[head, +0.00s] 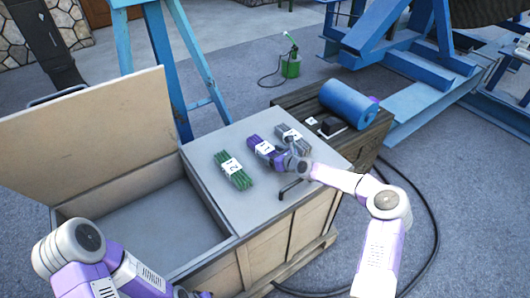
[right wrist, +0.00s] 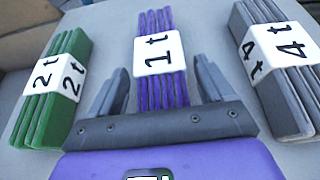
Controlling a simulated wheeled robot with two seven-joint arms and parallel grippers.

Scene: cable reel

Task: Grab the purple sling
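The purple sling (head: 264,149) is a folded bundle with a white "1t" label, lying on the grey top of the chest. It also shows in the right wrist view (right wrist: 172,88), between the fingers of my right gripper (right wrist: 158,92). The fingers are spread apart, one on each side of the bundle, and I see no contact. In the head view my right gripper (head: 284,176) is at the near end of the purple sling. My left arm is at the bottom left in the head view; its fingers cannot be made out.
A green "2t" sling (head: 238,176) lies left of the purple one and a grey "4t" sling (head: 294,143) lies right. The chest's lid (head: 90,140) stands open over an empty compartment. A blue roll (head: 348,104) sits on a dark crate (head: 368,140) behind.

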